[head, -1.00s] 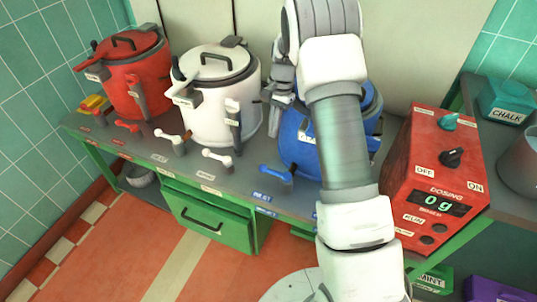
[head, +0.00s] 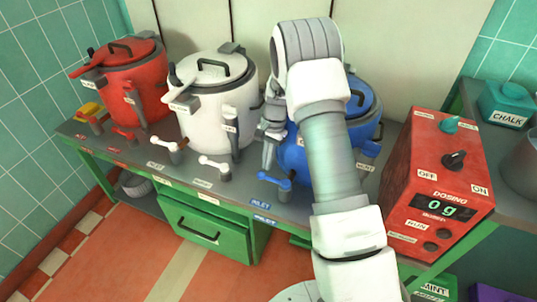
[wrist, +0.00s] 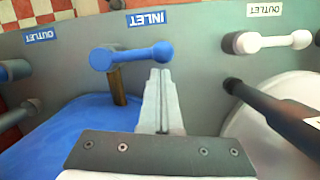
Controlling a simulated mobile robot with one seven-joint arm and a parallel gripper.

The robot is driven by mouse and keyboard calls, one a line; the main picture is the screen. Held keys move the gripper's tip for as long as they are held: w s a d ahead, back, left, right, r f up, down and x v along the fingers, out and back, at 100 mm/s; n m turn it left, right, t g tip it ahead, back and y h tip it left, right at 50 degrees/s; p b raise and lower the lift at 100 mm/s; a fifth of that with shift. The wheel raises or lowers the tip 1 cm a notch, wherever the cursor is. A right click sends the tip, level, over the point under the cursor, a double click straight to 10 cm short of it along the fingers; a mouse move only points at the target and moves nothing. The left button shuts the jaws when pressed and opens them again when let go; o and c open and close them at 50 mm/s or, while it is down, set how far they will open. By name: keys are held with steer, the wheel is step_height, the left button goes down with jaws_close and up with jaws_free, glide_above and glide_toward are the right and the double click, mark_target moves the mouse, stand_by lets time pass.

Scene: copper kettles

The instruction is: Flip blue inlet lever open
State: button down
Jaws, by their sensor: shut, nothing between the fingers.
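The blue inlet lever (head: 274,180) stands at the bench's front edge before the blue kettle (head: 292,160). In the wrist view the lever (wrist: 130,56) lies roughly crosswise on a brass-coloured stem, beside the upside-down blue INLET label (wrist: 146,18). My gripper (wrist: 160,72) is shut and empty. Its fingertips appear just short of the lever's right-hand end in that view; I cannot tell whether they touch. In the head view my gripper (head: 268,165) is between the white and blue kettles, just behind and left of the lever. My arm hides much of the blue kettle.
The white kettle (head: 205,115) and its white levers (head: 213,163) are close on the left. A red dosing box (head: 425,190) stands right.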

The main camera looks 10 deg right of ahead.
mark_target(260, 174)
steer(key=shift+s+a+n, duration=0.25)
steer(key=shift+a+n, duration=0.15)
steer(key=shift+n, duration=0.2)
stand_by(0.4)
steer(key=s+a+n+p, duration=0.1)
steer(key=s+a+n+h, duration=0.1)
steer(key=n, duration=0.1)
steer(key=shift+n+g+p, duration=0.3)
steer(key=shift+p, duration=0.05)
steer(key=s+n+h+p, duration=0.2)
steer(key=s+n, duration=0.7)
steer(key=n, duration=0.4)
steer(key=shift+n+h, duration=0.3)
steer(key=shift+h, duration=0.1)
stand_by(0.3)
steer(key=p+v, duration=0.7)
steer(key=v, duration=0.3)
steer(key=shift+s, duration=0.2)
